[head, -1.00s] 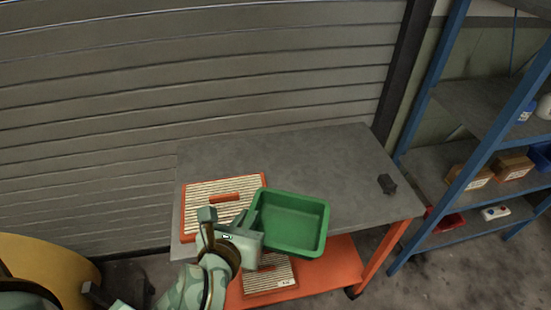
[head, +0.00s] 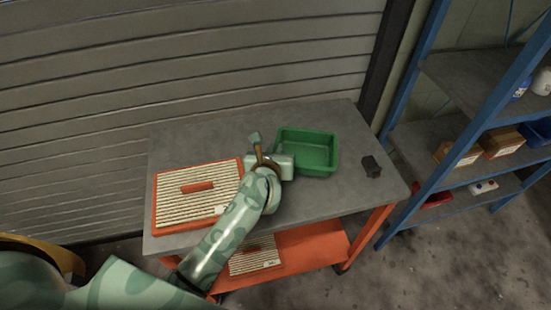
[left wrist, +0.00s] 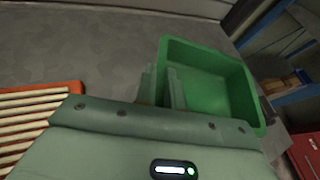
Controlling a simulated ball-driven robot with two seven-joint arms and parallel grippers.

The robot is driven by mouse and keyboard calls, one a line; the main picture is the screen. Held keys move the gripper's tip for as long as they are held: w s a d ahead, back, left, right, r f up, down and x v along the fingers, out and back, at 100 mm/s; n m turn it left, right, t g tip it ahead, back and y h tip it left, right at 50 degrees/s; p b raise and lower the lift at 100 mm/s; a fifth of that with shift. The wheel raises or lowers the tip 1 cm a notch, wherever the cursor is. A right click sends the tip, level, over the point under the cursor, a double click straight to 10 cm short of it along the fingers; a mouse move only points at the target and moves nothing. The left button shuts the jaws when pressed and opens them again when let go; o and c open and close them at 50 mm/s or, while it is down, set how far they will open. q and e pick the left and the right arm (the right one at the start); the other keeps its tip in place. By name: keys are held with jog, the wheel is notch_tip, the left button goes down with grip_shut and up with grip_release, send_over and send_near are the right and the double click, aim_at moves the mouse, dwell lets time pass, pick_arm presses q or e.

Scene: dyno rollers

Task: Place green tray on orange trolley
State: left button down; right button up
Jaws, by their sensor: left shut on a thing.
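The green tray (head: 318,160) is over the grey top of the orange trolley (head: 240,208), towards its back right. It is upright and looks empty. My left gripper (head: 284,163) is shut on the tray's left wall. The left wrist view also shows the green tray (left wrist: 215,85), with the fingers (left wrist: 163,88) at its near left wall. I cannot tell for sure whether the tray's bottom touches the trolley top. My right gripper is not in view.
An orange-framed slatted panel (head: 170,207) lies on the trolley's left part, and a similar panel (head: 262,262) lies on its orange lower shelf. A small black block (head: 371,166) sits right of the tray. A blue rack (head: 450,140) stands at right; a shutter is behind.

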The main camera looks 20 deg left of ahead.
pick_arm(q)
notch_tip(320, 180, down, 3)
jog(key=shift+s+r+b, duration=0.1)
jog(key=shift+r+b, duration=0.05)
jog(key=shift+b, duration=0.15)
jog(key=c, duration=1.5)
grip_release()
